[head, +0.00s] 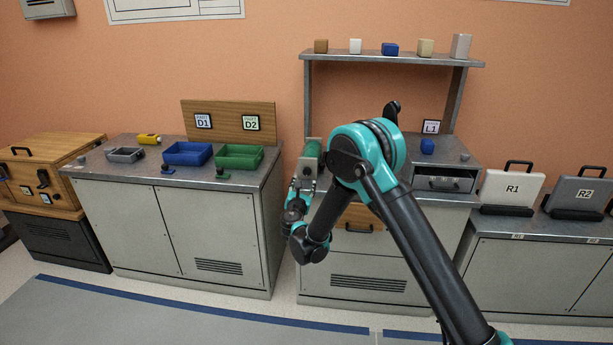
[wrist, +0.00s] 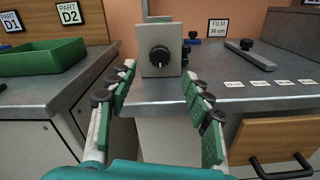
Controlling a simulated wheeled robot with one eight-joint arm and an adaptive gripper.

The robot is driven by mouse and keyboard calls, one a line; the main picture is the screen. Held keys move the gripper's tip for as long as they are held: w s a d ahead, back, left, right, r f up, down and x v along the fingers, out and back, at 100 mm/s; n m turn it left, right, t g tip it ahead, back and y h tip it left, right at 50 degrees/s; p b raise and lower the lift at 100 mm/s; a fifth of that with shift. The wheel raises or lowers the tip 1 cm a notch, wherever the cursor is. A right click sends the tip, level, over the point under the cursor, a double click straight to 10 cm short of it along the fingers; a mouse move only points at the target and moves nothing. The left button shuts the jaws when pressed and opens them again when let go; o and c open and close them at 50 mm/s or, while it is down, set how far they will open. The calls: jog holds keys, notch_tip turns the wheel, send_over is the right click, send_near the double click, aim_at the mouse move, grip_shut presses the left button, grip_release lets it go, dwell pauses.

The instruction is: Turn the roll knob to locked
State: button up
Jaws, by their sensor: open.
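The roll knob (wrist: 160,56) is black and round, on the front face of a grey block (wrist: 163,36) at the worktop's front edge in the wrist view. A small pale mark shows on the knob, but I cannot read its setting. My gripper (wrist: 158,75) is open and empty, with one green-padded finger on each side of the block's lower part. The knob lies between and a little above the fingertips, and I see no contact.
A label reading FILM 30 cm (wrist: 218,27) and a grey bar (wrist: 250,54) are behind and right of the block. A drawer with a black handle (wrist: 283,170) is below right. A green tray (head: 238,156) and a blue tray (head: 187,153) stand on the left cabinet.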

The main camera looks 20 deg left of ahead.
aim_at(307, 173)
jog(key=x, duration=0.7)
jog(key=shift+w, duration=0.25)
jog(key=c, duration=1.2)
jog(key=shift+o, duration=0.2)
